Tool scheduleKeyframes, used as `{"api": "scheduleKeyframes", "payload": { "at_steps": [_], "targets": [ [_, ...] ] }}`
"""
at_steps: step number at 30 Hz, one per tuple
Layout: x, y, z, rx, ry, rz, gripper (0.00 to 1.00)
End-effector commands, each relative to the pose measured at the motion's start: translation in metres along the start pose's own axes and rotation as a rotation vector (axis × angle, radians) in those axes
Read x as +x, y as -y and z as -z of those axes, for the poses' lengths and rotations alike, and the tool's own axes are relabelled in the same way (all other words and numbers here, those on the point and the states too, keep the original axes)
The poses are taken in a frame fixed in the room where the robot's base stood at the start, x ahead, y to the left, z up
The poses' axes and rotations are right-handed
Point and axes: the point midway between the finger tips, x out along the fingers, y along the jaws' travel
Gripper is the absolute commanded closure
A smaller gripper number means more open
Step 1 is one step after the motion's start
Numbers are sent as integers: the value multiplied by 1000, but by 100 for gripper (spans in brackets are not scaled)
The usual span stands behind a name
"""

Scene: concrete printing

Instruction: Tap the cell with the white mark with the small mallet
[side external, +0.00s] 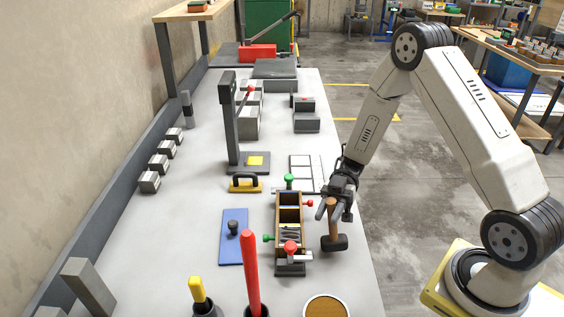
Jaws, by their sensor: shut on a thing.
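My gripper (327,211) is shut on the upright brown handle of the small mallet (334,243). The mallet's black head points down, just right of the mould, at or a little above the bench; I cannot tell whether it touches. The wooden mould (278,222) has a row of cells, with green and red knobs around it. The two far cells look brown and open inside, and a nearer cell (290,234) looks grey. I cannot make out a clear white mark on any cell in this view.
A blue mat (231,251) with a black-knobbed tool lies left of the mould. A yellow float (245,184) and a dark column stand (232,125) are behind. A tall red handle (250,270) rises in front. A white grid frame (303,168) lies behind the mould.

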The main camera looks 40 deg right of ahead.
Motion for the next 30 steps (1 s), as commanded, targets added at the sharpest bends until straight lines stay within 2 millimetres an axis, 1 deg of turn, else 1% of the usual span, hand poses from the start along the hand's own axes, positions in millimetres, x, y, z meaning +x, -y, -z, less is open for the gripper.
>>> {"api": "scheduleKeyframes", "payload": {
  "at_steps": [15, 30],
  "targets": [
    [-1, 0, 0, -7, -4, 0, 100],
    [-23, 0, 2, -138, -70, 2, 100]
  ]
}}
